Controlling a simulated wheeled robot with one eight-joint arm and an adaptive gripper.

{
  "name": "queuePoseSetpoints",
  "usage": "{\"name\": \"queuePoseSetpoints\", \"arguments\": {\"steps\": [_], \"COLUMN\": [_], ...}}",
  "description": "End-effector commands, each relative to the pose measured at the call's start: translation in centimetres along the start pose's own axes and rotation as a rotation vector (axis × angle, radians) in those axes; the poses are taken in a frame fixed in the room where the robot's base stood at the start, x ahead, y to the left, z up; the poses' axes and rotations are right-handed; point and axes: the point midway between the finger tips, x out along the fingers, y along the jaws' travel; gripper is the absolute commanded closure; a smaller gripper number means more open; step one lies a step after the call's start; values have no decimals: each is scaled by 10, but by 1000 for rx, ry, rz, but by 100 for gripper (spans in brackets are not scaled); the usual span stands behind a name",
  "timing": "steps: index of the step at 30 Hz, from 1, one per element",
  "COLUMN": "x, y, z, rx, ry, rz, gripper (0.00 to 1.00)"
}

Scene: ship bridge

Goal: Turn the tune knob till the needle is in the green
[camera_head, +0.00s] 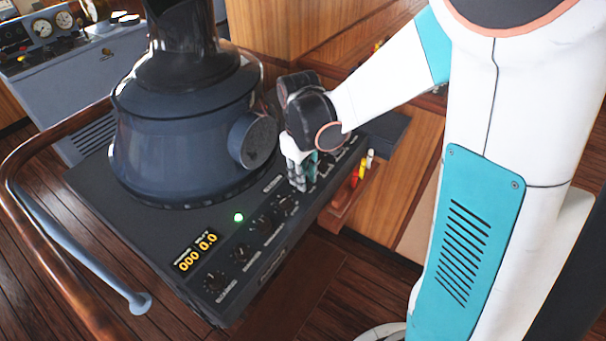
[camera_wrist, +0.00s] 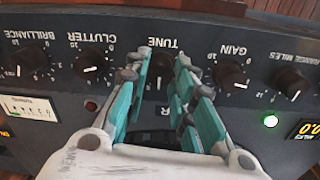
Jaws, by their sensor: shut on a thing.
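The tune knob (camera_wrist: 160,72) is a round black knob under the upside-down word TUNE in the wrist view. A white mark on it points toward the bottom of the picture. My gripper (camera_wrist: 161,80) has its teal fingers on both sides of the knob and is shut on it. In the head view my gripper (camera_head: 302,178) reaches down to the console's sloping control strip and hides the knob. A small white-faced meter (camera_wrist: 30,108) sits at the left of the wrist view, upside down.
The panel also has the brilliance (camera_wrist: 31,60), clutter (camera_wrist: 90,65), gain (camera_wrist: 230,74) and range (camera_wrist: 290,82) knobs beside the tune knob. A lit green lamp (camera_head: 238,217) is near the yellow number display (camera_head: 196,251). A wooden rail (camera_head: 20,165) curves round the console.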

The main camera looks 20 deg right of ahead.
Motion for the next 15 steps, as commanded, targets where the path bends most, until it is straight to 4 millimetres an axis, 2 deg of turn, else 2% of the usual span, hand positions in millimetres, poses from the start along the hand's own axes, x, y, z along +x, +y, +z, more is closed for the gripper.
{"name": "queuePoseSetpoints", "arguments": {"steps": [8, 9, 11, 12, 15], "x": [0, 0, 0, 0, 0], "y": [0, 0, 0, 0, 0], "z": [0, 0, 0, 0, 0], "rx": [0, 0, 0, 0, 1], "ry": [1, 1, 1, 1, 1], "rz": [0, 0, 0, 0, 0], "gripper": [100, 75, 61, 56, 56]}}
